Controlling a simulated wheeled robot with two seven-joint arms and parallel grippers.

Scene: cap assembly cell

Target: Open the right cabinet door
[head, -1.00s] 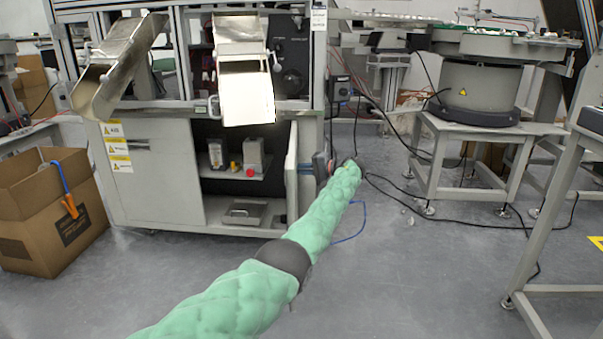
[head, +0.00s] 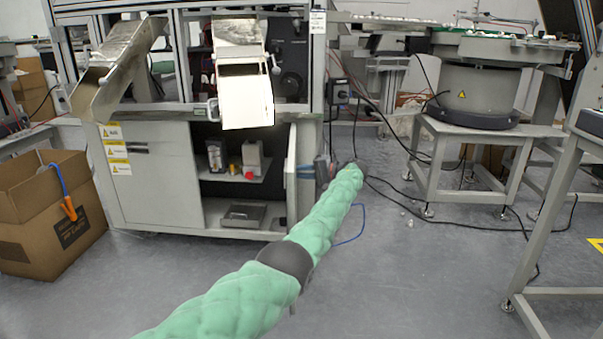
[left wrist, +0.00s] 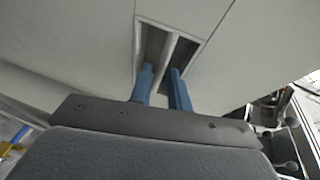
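The right cabinet door (head: 292,178) stands swung out from the grey cabinet, seen nearly edge-on in the head view. Its outer face (left wrist: 80,45) fills much of the left wrist view, with a recessed handle (left wrist: 168,60) that has a bar down its middle. My left gripper (head: 303,172) is at the outer side of the door. In the left wrist view its two blue fingers (left wrist: 161,75) reach into the recess, one on each side of the bar, and appear closed on it. Their tips are partly hidden in the recess. My right gripper is not in view.
The open compartment holds small devices on a shelf (head: 235,175) and a metal tray (head: 243,215) below. The left cabinet door (head: 160,180) is closed. A cardboard box (head: 50,235) stands at left, a feeder table (head: 480,130) at right. Cables cross the floor right of the door.

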